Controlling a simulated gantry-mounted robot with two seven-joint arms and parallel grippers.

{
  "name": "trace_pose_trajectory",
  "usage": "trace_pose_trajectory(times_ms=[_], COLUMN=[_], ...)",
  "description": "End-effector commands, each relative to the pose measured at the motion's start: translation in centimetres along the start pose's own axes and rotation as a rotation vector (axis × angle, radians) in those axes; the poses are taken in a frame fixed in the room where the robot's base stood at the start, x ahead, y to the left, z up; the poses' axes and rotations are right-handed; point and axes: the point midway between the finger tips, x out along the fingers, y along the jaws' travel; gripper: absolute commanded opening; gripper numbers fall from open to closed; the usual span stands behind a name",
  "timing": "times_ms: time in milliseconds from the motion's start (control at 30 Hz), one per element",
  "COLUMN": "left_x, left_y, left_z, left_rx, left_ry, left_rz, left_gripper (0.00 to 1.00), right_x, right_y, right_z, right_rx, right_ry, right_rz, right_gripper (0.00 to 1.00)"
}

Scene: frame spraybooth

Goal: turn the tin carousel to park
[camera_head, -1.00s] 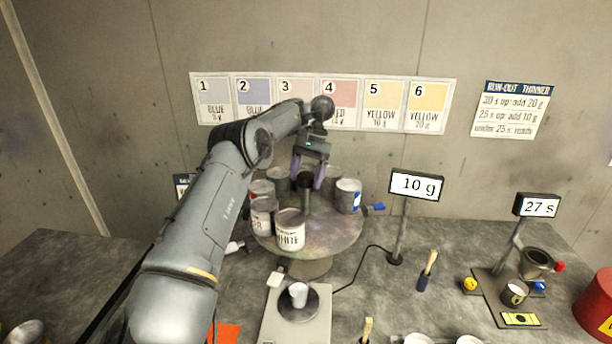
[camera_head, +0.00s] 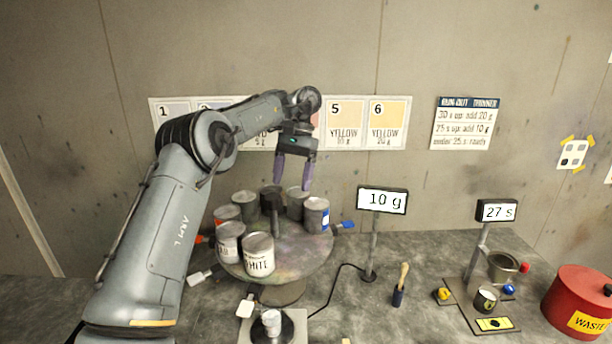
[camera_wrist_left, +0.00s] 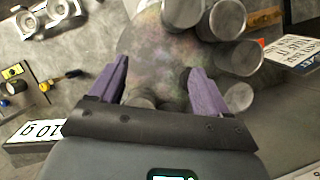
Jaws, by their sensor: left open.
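The tin carousel (camera_head: 310,258) is a round, paint-stained turntable with a dark central post (camera_head: 277,217). Several grey paint tins stand around it, including a tin labelled WHITE (camera_head: 258,255) at the front and a tin with a blue mark (camera_head: 316,214) at the right. My left gripper (camera_head: 293,184) is open, its purple fingers pointing down above the back right of the carousel, apparently higher than the post. In the left wrist view the open gripper (camera_wrist_left: 158,85) has the stained disc (camera_wrist_left: 150,50) between and beyond its fingers, with tins to the right. The right gripper is out of view.
A scale (camera_head: 290,328) with a small cup stands in front of the carousel. A 10 g display (camera_head: 382,200) on a pole stands close to its right. Further right are a brush (camera_head: 400,285), a 27 s display (camera_head: 497,211) and a red waste bin (camera_head: 580,303). A concrete wall is behind.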

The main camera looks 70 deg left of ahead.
Motion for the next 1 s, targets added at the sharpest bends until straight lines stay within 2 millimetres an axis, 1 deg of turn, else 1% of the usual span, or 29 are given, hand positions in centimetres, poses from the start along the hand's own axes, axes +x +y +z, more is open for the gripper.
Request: trace_pose_trajectory(times_ms=[33,100,300,467,733,767,1000], left_x=[-0.4,-0.9,-1.9,-2.2,-2.2,-2.2,-2.1], left_y=[0.9,1.8,3.6,4.3,4.3,4.3,4.3], left_z=[0.3,0.6,1.3,1.5,1.6,1.6,1.5], left_rx=[0.002,0.001,0.001,0.0,0.0,0.0,-0.002], left_ry=[0.001,0.001,0.0,0.0,0.0,0.0,-0.001], left_rz=[-0.002,-0.001,0.0,0.0,0.0,0.0,0.004], left_gripper=[0.77,0.77,0.77,0.77,0.77,0.75,0.39], right_x=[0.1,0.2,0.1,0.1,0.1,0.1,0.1], right_y=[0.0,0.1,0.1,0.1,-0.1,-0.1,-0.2], right_z=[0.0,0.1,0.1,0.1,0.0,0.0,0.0], right_rx=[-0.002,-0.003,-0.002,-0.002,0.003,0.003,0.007], right_ry=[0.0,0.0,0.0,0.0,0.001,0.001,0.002], right_rz=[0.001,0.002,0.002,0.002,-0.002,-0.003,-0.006], right_gripper=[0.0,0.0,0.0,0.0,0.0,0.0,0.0])
